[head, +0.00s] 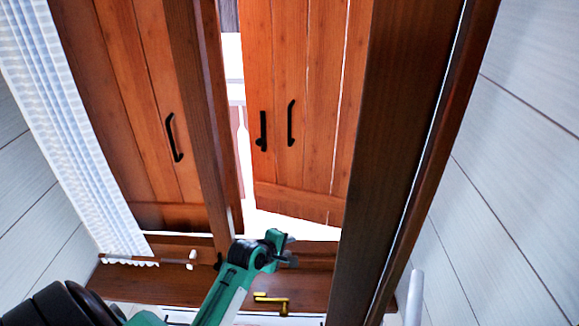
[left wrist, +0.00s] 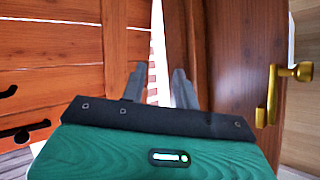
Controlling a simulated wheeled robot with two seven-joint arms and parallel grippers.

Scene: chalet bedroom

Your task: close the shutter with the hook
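The right wooden shutter (head: 318,100) is swung partly outward in the head view, with a bright gap along its left and bottom edges. It carries a black pull handle (head: 291,122) and a black hook-like fitting (head: 263,131). The left shutter (head: 135,90), with its own black handle (head: 174,138), looks shut. My left gripper (head: 290,250) is in front of the window's lower part, below the right shutter and apart from it. In the left wrist view its two fingers (left wrist: 157,78) stand apart with nothing between them. My right gripper is out of view.
A brown window post (head: 205,120) stands between the shutters. A dark casement frame (head: 395,130) rises at right. A brass handle (head: 270,300) is below my gripper; it also shows in the left wrist view (left wrist: 272,92). A pleated curtain (head: 70,140) hangs at left.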

